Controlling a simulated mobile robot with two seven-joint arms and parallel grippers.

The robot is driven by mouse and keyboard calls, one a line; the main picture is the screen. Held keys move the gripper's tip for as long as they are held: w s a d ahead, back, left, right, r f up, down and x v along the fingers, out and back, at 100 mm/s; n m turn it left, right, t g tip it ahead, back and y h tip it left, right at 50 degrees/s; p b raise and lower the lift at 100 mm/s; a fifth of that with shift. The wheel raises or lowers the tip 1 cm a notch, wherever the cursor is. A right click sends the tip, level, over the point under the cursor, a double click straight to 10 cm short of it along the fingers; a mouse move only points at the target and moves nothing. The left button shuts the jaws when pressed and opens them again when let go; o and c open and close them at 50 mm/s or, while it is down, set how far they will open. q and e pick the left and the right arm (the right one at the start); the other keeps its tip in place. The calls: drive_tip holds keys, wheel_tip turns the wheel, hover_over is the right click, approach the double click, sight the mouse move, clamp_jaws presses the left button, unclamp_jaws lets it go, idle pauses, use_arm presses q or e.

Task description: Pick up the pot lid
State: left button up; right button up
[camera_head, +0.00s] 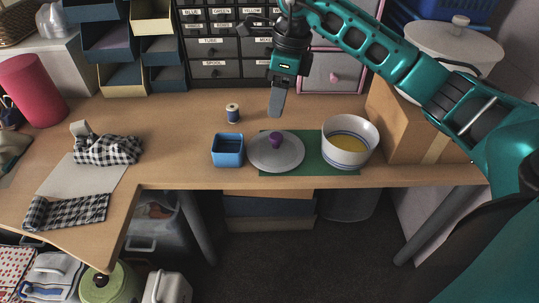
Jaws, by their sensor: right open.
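The pot lid (262,157) is a grey disc with a purple knob (276,140). It lies flat on a green mat (308,165) on the wooden table, between a small blue box and a white bowl. My right gripper (277,103) comes down from the upper right and hangs above and behind the lid, apart from it. It is open with nothing in it; its fingers overlap in this view. My left gripper does not show.
A white bowl (349,154) with yellow contents stands right of the lid. A blue box (227,158) is close on its left and a thread spool (233,113) behind. A cardboard box (408,135) stands at right, drawers (217,69) at the back.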

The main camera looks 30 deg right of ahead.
drive_tip(key=b, duration=0.1)
hover_over(276, 136)
drive_tip(key=shift+h, duration=0.3)
drive_tip(key=f, duration=0.6)
drive_tip(key=shift+s+d+f, duration=0.1)
drive_tip(key=shift+s+f, duration=0.1)
drive_tip(key=shift+f, duration=0.2)
drive_tip(key=f, duration=0.2)
drive_tip(key=f+b, duration=0.1)
drive_tip(key=f, duration=0.2)
drive_tip(key=shift+w+f, duration=0.25)
drive_tip(key=shift+f, duration=0.1)
drive_tip(key=c, duration=1.1)
drive_tip(key=shift+o, duration=0.2)
drive_tip(key=shift+r, duration=0.15)
